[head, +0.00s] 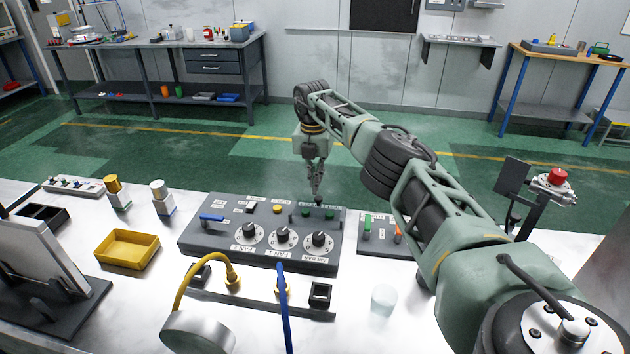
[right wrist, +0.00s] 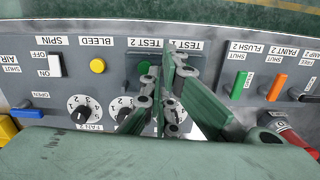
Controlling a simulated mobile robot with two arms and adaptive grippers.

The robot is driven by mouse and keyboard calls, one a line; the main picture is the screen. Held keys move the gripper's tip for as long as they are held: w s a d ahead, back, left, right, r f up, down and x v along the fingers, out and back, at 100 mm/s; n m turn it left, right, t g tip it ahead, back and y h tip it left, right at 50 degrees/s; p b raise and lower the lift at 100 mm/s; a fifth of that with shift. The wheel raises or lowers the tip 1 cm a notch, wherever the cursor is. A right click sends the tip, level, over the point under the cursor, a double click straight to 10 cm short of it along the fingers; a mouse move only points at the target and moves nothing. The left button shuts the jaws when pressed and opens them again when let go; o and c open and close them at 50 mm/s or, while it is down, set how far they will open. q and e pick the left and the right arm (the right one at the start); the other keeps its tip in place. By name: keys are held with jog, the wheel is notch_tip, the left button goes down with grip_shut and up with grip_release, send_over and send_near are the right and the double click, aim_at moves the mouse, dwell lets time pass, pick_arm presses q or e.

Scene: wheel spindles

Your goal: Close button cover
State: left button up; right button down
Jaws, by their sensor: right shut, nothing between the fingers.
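A dark grey control panel (head: 262,232) lies on the metal table, with dials, a blue lever and small buttons. My right gripper (head: 317,199) points down at that back right part, shut and empty. In the right wrist view its fingers hide the TEST 1 spot. I cannot tell whether a cover there is open. A red button (head: 558,175) stands on a post at the right, with a dark plate (head: 512,177) beside it. My left gripper is not in view.
A smaller panel (head: 378,249) with green and orange levers lies right of the main one. A yellow tray (head: 127,249), yellow and blue hoses, and a translucent cup (head: 384,299) are on the table. A dark stand (head: 42,262) is at the left.

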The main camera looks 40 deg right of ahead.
notch_tip(320, 180, up, 11)
jog(key=shift+a+r, duration=0.2)
jog(key=shift+a, duration=0.05)
jog(key=shift+s+f, duration=0.1)
jog(key=shift+s, duration=0.05)
